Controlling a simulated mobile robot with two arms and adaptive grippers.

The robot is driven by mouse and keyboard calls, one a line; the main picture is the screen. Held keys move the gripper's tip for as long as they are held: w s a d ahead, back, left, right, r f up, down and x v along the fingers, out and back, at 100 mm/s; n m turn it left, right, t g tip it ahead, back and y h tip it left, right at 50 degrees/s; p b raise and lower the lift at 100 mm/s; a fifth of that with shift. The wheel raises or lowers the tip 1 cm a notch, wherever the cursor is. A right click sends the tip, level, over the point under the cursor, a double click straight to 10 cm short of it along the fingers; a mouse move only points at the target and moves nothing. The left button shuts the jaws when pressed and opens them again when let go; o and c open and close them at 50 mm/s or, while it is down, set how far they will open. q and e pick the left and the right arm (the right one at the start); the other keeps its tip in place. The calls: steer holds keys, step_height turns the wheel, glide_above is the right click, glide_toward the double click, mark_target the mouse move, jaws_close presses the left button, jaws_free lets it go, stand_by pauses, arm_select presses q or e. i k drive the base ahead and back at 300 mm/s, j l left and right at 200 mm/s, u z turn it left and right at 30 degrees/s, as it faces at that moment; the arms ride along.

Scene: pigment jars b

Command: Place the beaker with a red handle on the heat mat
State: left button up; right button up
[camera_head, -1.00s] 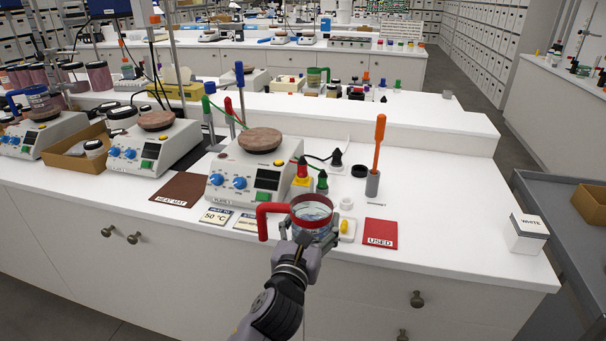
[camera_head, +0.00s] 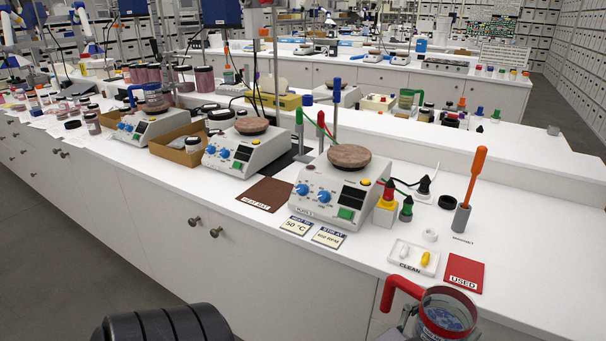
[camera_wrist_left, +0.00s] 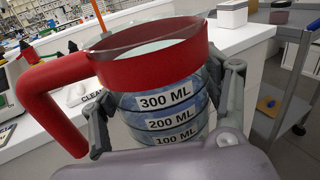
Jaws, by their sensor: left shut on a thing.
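The beaker with a red rim and red handle (camera_head: 446,312) is at the lower right of the head view, in front of the bench edge. It also fills the middle of the left wrist view (camera_wrist_left: 150,70), upright, with volume labels and bluish contents. My left gripper (camera_wrist_left: 165,115) is shut on the beaker, one finger on each side of its body. The brown heat mat (camera_head: 267,194) lies flat on the bench, left of the nearest hot plate, with nothing on it. The beaker is well to the right of the mat. My right gripper is not in view.
The nearest hot plate (camera_head: 336,190) stands right of the mat, another (camera_head: 248,150) behind and left of it. A clean tray (camera_head: 414,258) and red used mat (camera_head: 464,274) lie near the beaker.

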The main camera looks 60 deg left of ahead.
mark_target(270, 192)
steer(key=k+j+z, duration=0.2)
steer(key=j, duration=0.2)
steer(key=j+z, duration=0.15)
steer(key=j, duration=0.25)
steer(key=k+j+z, duration=0.2)
steer(key=j, duration=0.2)
steer(key=k+j+z, duration=0.2)
steer(key=j, duration=0.15)
steer(key=k+j, duration=0.2)
steer(key=j, duration=0.2)
steer(key=k+j, duration=0.25)
steer(key=j, duration=0.2)
steer(key=k+j+z, duration=0.1)
steer(key=j, duration=0.3)
steer(key=k+j, duration=0.35)
steer(key=j, duration=0.1)
